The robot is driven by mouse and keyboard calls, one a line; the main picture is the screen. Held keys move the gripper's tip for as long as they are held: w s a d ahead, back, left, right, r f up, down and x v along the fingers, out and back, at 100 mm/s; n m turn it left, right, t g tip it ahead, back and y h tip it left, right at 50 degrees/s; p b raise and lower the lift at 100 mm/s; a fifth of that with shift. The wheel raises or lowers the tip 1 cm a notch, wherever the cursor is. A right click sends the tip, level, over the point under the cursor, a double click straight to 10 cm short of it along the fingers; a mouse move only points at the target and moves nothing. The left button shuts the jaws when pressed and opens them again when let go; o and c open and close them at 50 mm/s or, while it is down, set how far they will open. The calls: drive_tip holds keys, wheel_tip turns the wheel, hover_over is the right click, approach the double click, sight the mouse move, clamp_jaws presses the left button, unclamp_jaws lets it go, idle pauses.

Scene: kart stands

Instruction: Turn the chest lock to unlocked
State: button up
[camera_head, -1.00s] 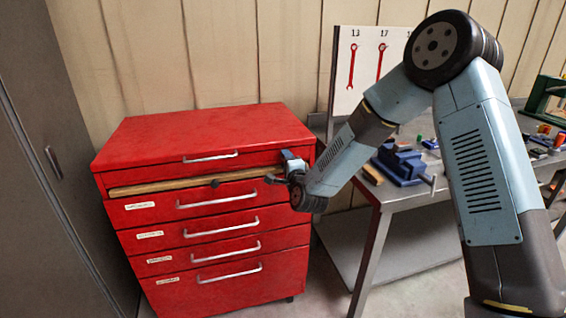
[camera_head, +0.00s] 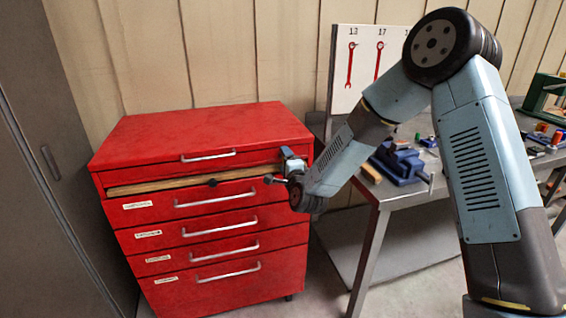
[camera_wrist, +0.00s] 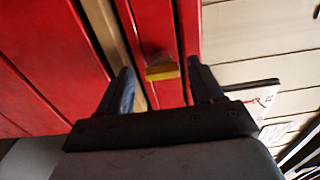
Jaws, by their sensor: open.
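The red tool chest (camera_head: 205,125) stands against the wall with its drawers shut. My gripper (camera_head: 278,168) is at the upper right of the chest's front. In the wrist view, my gripper (camera_wrist: 160,88) is open, with its two dark fingers apart. A small yellow piece (camera_wrist: 161,72), possibly the chest lock, shows on the red front between the fingers. No finger visibly touches it. Its turn position is too blurred to tell. In the head view my gripper and wrist hide that spot.
A wooden strip (camera_head: 165,187) with a black knob (camera_head: 212,183) crosses the chest's front. A metal workbench (camera_head: 405,196) with a blue vise (camera_head: 398,163) stands to the right, close to my forearm. A grey cabinet (camera_head: 45,190) is at the left.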

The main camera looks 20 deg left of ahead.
drive_tip(key=v, duration=1.3)
drive_tip(key=shift+s, duration=0.15)
drive_tip(key=shift+d+f, duration=0.1)
